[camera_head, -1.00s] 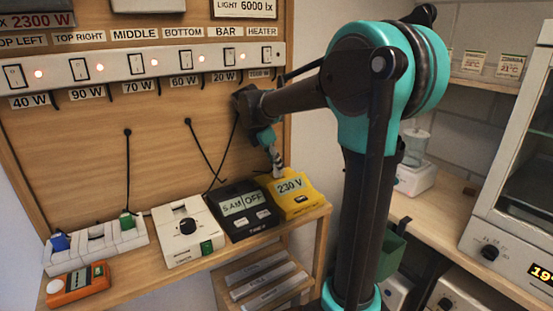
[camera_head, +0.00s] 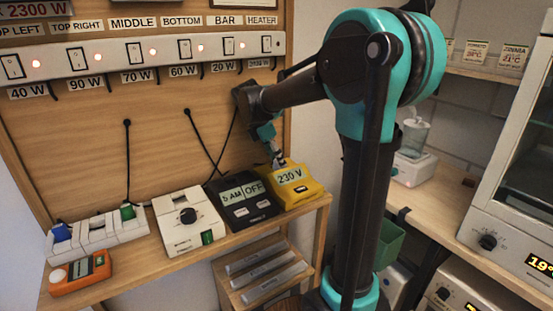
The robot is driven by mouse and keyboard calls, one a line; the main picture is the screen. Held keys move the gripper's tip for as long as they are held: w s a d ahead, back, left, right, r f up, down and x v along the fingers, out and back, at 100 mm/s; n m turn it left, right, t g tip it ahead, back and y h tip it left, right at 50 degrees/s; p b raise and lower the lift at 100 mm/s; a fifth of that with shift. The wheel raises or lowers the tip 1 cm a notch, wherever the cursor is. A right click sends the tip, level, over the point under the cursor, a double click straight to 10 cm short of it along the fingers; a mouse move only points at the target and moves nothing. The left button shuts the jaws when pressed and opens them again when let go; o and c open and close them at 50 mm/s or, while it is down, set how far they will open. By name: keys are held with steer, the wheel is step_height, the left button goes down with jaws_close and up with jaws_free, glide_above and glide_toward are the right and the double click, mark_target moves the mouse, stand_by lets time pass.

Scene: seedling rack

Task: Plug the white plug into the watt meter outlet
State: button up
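The yellow watt meter (camera_head: 313,189) with a "230 V" display stands at the right end of the wooden shelf. My gripper (camera_head: 277,158) points down at the back left edge of the watt meter, at or just above its top. A small whitish thing shows at the fingertips; it may be the white plug, but it is too small to be sure. The fingers are too small and dark to tell whether they are open or shut. The watt meter's outlet cannot be made out behind the gripper.
Left of the watt meter stand a black timer (camera_head: 243,212), a white timer (camera_head: 188,219) with a dial, a white power strip (camera_head: 97,235) and an orange meter (camera_head: 79,274). Black cords (camera_head: 205,140) hang on the backboard. A switch panel (camera_head: 150,55) is above.

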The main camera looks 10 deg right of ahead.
steer(key=v, duration=0.4)
steer(key=shift+a+r, duration=0.15)
steer(key=shift+r, duration=0.1)
steer(key=s+a, duration=0.1)
steer(key=a, duration=0.2)
steer(key=s+a, duration=0.1)
steer(key=a, duration=0.3)
steer(key=s+a, duration=0.1)
steer(key=a, duration=0.3)
steer(key=shift+s+r, duration=0.2)
steer(key=shift+s, duration=0.05)
steer(key=shift+s+a, duration=0.1)
steer(key=shift+a, duration=0.2)
